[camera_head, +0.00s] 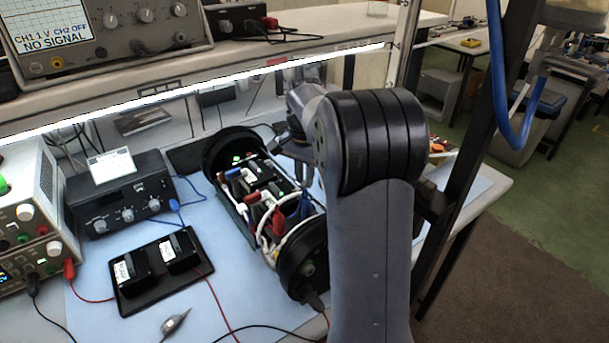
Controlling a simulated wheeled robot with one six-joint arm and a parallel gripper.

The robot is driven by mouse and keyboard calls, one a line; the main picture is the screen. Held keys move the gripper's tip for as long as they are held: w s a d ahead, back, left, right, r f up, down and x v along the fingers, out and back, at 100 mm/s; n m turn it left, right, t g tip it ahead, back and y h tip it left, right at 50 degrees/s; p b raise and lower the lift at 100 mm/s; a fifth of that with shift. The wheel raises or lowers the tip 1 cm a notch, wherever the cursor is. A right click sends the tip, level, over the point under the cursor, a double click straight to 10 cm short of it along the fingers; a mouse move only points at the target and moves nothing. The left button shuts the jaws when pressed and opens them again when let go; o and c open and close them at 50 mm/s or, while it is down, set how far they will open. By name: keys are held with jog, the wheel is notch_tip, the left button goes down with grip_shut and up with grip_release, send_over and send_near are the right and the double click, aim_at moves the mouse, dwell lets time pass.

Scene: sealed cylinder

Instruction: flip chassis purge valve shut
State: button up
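The chassis (243,212) lies on the blue bench mat, an open frame packed with electronics between two round black end plates. A red part (278,222) and a blue part (304,207) stand out near its front end, with white tubing or cable around them. I cannot tell which part is the purge valve or how its lever is set; it may be hidden behind my arm. My gripper (298,152) is above the right side of the chassis, mostly hidden by my own arm. I cannot tell whether its fingers are open or whether they touch anything.
A black tray (127,294) with two black blocks lies left of the chassis. A dark instrument box (118,198) and a bench supply (25,225) stand farther left. Loose red and black cables and a small grey tool (175,322) lie in front. A lit shelf edge (190,88) runs above the bench.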

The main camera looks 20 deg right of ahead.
grip_shut()
jog(key=shift+s+d+r+m+p, duration=0.15)
jog(key=shift+s+m+p, duration=0.05)
jog(key=shift+m+p, duration=0.55)
jog(key=shift+s+d+m+p, duration=0.1)
jog(key=shift+s+m+p, duration=0.15)
jog(key=shift+m, duration=0.65)
jog(key=shift+s+d+m+p, duration=0.1)
jog(key=shift+s+m+p, duration=0.15)
jog(key=shift+m, duration=0.6)
jog(key=shift+o, duration=2.4)
grip_release()
